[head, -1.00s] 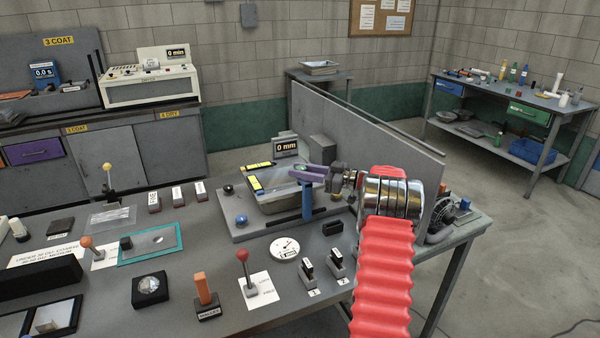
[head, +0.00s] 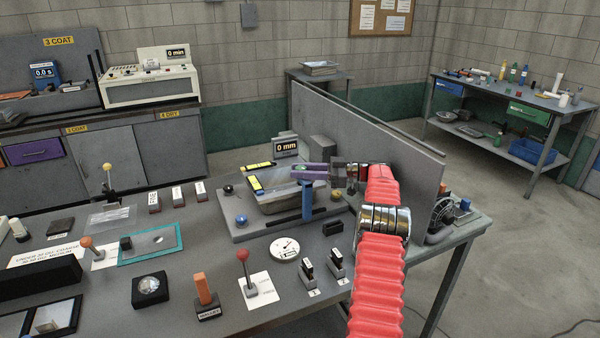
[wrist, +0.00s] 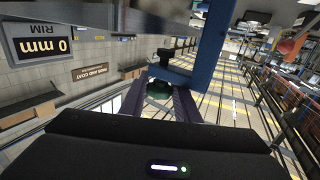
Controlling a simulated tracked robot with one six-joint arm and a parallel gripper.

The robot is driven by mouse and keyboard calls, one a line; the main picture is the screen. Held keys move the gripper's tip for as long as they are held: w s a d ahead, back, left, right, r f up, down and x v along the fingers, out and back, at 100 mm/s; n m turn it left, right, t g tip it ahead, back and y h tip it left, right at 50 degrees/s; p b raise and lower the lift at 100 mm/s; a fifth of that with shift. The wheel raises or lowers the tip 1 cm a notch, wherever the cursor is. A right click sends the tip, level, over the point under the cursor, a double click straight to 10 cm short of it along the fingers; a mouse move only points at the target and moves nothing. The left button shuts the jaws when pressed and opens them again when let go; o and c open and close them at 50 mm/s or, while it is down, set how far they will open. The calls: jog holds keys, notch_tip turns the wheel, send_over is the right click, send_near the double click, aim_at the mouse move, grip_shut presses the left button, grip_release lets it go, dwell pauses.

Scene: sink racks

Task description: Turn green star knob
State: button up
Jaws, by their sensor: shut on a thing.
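The green star knob (wrist: 157,88) shows as a dark green round shape between the two purple fingers in the wrist view, partly hidden by them. My gripper (wrist: 158,95) is shut on it. In the head view, my gripper (head: 300,172) reaches in from the right at the top of a blue upright (head: 307,201) on the grey machine (head: 262,222). The knob is hard to make out there. The blue part also shows just above the fingers in the wrist view (wrist: 200,65).
A display reading 0 mm (head: 286,147) stands behind the machine. A tall grey panel (head: 400,145) runs behind my arm. A round dial (head: 284,248), a red-ball lever (head: 244,262) and small black-topped switches (head: 308,268) stand in front on the table.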

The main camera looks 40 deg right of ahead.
aim_at(301, 167)
jog(key=shift+f, duration=0.15)
jog(key=o, duration=1.1)
jog(key=shift+c, duration=0.2)
notch_tip(301, 167, up, 10)
